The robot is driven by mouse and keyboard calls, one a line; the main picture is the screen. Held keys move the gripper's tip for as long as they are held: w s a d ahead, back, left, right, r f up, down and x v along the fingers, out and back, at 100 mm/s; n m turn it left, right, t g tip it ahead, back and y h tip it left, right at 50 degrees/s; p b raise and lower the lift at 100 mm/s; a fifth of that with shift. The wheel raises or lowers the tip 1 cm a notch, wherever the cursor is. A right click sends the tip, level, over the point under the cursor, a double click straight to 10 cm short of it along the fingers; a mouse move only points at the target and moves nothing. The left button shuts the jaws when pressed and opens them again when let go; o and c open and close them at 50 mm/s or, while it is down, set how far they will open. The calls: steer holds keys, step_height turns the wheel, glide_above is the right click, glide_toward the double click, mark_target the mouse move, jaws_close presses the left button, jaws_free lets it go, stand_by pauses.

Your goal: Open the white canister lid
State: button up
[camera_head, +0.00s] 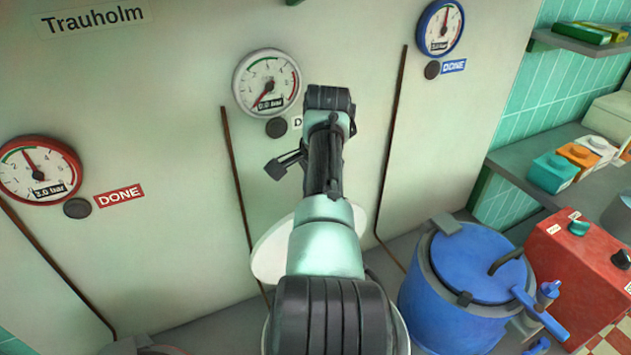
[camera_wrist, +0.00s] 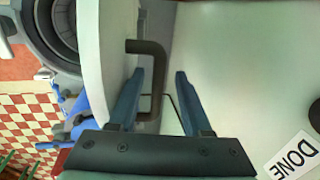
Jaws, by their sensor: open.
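The white lid (camera_head: 272,250) shows partly behind my arm in the head view, as a pale disc raised in front of the pale wall. In the wrist view the lid (camera_wrist: 117,60) is seen nearly edge-on, with its dark bent handle (camera_wrist: 150,47) on its right side. My gripper (camera_wrist: 159,75) is open, and its two blue fingers lie on either side of the handle; contact is not clear. A round grey-rimmed opening (camera_wrist: 58,30) with a dark inside lies left of the lid. My arm hides most of the canister body in the head view.
A blue canister (camera_head: 455,285) with its lid down stands right of my arm. A red control box (camera_head: 575,275) is beside it. Gauges (camera_head: 267,82) and thin pipes (camera_head: 232,155) line the wall close behind my arm. A shelf (camera_head: 520,165) holds small boxes.

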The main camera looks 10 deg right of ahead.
step_height(320, 180, up, 12)
steer(key=s+b, duration=0.1)
steer(key=s, duration=0.1)
steer(key=shift+s+d+b, duration=0.2)
steer(key=shift+d+b, duration=0.2)
steer(key=shift+f, duration=0.15)
